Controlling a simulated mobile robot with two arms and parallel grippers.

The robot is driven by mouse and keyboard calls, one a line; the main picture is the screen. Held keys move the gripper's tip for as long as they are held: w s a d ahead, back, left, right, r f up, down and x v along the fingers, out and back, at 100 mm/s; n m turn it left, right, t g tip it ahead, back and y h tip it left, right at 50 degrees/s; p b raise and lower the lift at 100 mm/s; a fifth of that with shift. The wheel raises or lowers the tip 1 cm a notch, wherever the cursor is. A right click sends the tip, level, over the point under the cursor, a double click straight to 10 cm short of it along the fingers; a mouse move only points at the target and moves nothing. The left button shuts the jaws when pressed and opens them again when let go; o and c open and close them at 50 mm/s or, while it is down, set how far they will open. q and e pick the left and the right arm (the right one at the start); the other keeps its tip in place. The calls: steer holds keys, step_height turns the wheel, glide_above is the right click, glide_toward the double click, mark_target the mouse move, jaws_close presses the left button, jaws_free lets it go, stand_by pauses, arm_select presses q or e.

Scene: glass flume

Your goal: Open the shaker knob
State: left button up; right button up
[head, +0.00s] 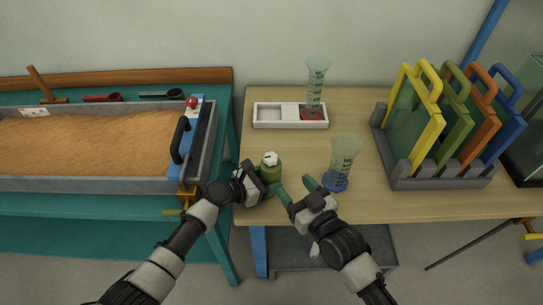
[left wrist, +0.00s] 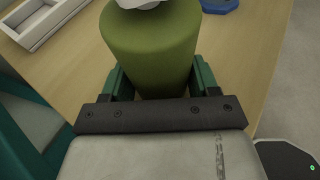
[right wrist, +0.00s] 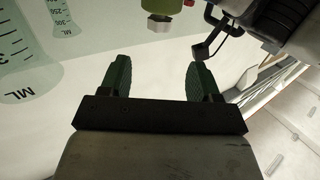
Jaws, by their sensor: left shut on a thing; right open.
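The shaker is a green container (head: 272,173) with a white knob (head: 270,158) on top, standing upright near the table's front edge. My left gripper (head: 266,186) is shut around its body from the front. In the left wrist view, the green body (left wrist: 150,42) sits between the fingers and only the lower edge of the white knob (left wrist: 140,3) shows. My right gripper (head: 294,186) is open and empty, just right of the shaker and apart from it. In the right wrist view, the white knob (right wrist: 160,22) shows beyond the open fingertips (right wrist: 158,66).
A measuring cylinder with a blue base (head: 336,181) stands close right of my right gripper. Another cylinder with a red base (head: 313,115) stands at a white tray (head: 262,123) behind. A grey rack (head: 440,183) with coloured-frame panels is right. A sand-filled tank (head: 90,185) is left.

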mark_target(270, 157)
steer(key=x, duration=1.1)
steer(key=shift+w+a+r, duration=0.1)
steer(key=shift+w, duration=0.3)
steer(key=shift+c, duration=0.4)
steer(key=c, duration=0.9)
steer(key=shift+a+m+t+h, duration=0.1)
steer(key=shift+m+t+h, duration=0.5)
steer(key=shift+t+h, duration=0.1)
steer(key=shift+h, duration=0.3)
steer(key=o, duration=1)
